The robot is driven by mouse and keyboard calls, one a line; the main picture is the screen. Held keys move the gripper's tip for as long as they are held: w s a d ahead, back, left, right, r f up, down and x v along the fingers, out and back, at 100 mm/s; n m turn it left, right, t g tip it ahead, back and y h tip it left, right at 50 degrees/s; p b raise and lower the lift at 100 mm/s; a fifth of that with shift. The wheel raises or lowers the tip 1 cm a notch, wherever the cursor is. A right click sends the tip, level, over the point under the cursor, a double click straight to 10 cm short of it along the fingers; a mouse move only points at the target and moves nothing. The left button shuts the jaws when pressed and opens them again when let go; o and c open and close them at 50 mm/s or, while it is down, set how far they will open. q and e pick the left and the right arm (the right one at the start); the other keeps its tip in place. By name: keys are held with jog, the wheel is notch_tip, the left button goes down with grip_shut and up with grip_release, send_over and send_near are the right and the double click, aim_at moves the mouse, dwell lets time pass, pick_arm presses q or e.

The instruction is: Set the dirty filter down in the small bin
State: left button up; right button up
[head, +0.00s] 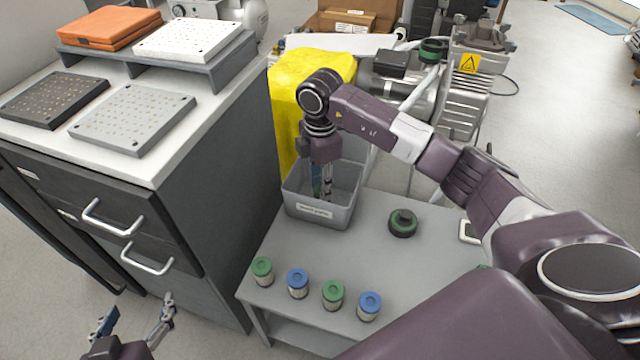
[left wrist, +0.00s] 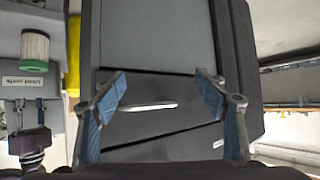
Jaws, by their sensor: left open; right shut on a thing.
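The small bin (head: 342,214) is a grey open box with a white label, standing at the back left of the grey table. My right gripper (head: 321,194) points down into it, its fingers inside the rim. It is shut on the dirty filter, which the bin wall and the fingers mostly hide, so I cannot tell whether it touches the bin floor. In the left wrist view the labelled bin (left wrist: 40,88) and my right gripper (left wrist: 27,112) show at the left edge. My left gripper (head: 136,310) is open and empty, low beside the drawer cabinet; its spread fingers also show there (left wrist: 162,82).
Several green- and blue-capped canisters (head: 298,284) line the grey table's front (head: 290,235). A dark green round cap (head: 403,223) lies right of the bin.

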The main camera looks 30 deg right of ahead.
pick_arm(q)
jog(key=shift+s+a+f+g, duration=0.2)
jog(key=shift+s+f+g, duration=0.15)
jog(key=shift+f, duration=0.1)
dwell(0.3)
jog(key=shift+s+a+f, duration=0.1)
jog(key=shift+s+f, duration=0.1)
jog(key=shift+s+f, duration=0.1)
jog(key=shift+s+f+g, duration=0.15)
jog(key=shift+s+g, duration=0.05)
jog(key=shift+g, duration=0.05)
jog(key=shift+s+a+f, duration=0.1)
jog(key=shift+s+f+p, duration=0.2)
jog(key=shift+p, duration=0.1)
jog(key=shift+s+a+g, duration=0.1)
jog(key=shift+g, duration=0.2)
jog(key=shift+s+f+y, duration=0.15)
jog(key=shift+f+y, duration=0.1)
jog(key=shift+y, duration=0.05)
jog(key=shift+s+a+f+g, duration=0.3)
jog(key=shift+s+f+g, duration=0.2)
jog(key=shift+s, duration=0.15)
pick_arm(e)
jog(key=shift+f, duration=0.1)
dwell(0.6)
